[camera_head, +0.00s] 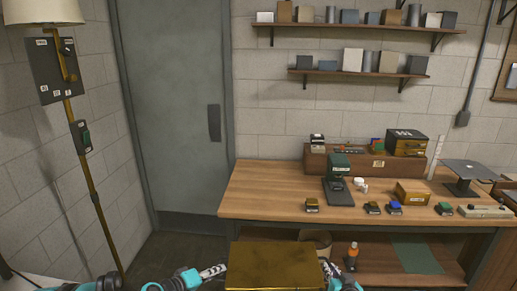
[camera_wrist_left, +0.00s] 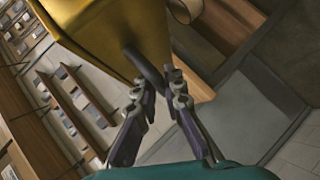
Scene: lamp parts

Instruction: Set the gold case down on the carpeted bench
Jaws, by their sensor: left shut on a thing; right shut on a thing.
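The gold case (camera_head: 275,268) is held up in front of me at the bottom middle of the head view, its lower part cut off by the frame. My left gripper (camera_head: 222,270) is at its left side and my right gripper (camera_head: 326,268) at its right side. In the left wrist view, my left gripper (camera_wrist_left: 160,88) is shut on a dark handle (camera_wrist_left: 146,68) on the yellow-gold case (camera_wrist_left: 110,32). My right gripper is shut at the case's side; its grip is mostly hidden. I cannot make out a carpeted bench.
A wooden workbench (camera_head: 262,196) with small parts, a gold box (camera_head: 411,193) and a black-and-gold case (camera_head: 407,143) stands beyond. Its lower shelf holds an orange-topped bottle (camera_head: 352,256) and a green mat (camera_head: 415,257). A floor lamp (camera_head: 88,185) stands left; a grey door (camera_head: 172,110) is behind.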

